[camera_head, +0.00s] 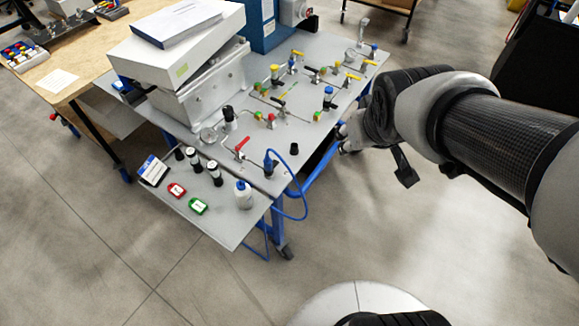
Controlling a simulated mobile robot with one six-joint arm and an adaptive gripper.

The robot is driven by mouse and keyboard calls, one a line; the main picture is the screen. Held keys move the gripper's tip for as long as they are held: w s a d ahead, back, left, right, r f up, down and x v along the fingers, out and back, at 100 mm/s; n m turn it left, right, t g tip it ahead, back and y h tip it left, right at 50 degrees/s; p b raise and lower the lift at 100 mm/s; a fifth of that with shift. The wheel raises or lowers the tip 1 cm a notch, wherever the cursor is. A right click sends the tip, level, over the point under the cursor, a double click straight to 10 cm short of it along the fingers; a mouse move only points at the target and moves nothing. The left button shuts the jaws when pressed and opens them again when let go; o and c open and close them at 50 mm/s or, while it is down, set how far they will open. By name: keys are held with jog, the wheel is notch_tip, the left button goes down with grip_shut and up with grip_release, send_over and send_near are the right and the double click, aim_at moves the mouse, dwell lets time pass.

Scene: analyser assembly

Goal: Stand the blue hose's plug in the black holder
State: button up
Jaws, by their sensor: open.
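The blue hose (304,196) loops off the right edge of the grey bench top and back under it. Its plug (269,166) stands at the front of the panel, by the end of the pipe with the red-handled valve. Whether it is seated there is too small to tell. A small black cup, seemingly the black holder (294,149), stands on the panel to the right of the plug. My gripper (346,138) is at the panel's right edge, to the right of the holder and apart from both. It is open, and my wrist partly hides it.
Valves and pipes cover the panel. A white box (178,45) sits tilted on a grey housing (200,98). A white bottle (243,194), red tag (176,190), green tag (198,206) and several dark-capped vials occupy the front shelf.

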jog(key=w+f+n+t+p, duration=0.2)
jog(key=w+f, duration=0.3)
jog(key=w, duration=0.9)
jog(key=w+a+f+n+t+y+p, duration=0.2)
jog(key=w+a+f+n+y+p, duration=0.15)
jog(key=w+f, duration=0.6)
jog(key=m+t+y+b, duration=0.1)
jog(key=t+y+b, duration=0.3)
jog(key=t+y, duration=0.15)
send_near(270, 164)
jog(key=shift+g+y, duration=0.25)
jog(key=shift+y, duration=0.15)
jog(key=x, duration=0.5)
jog(key=b+x, duration=0.1)
jog(key=x, duration=0.5)
jog(key=shift+w+r, duration=0.1)
jog(key=shift+w, duration=0.3)
jog(key=shift+c, duration=0.2)
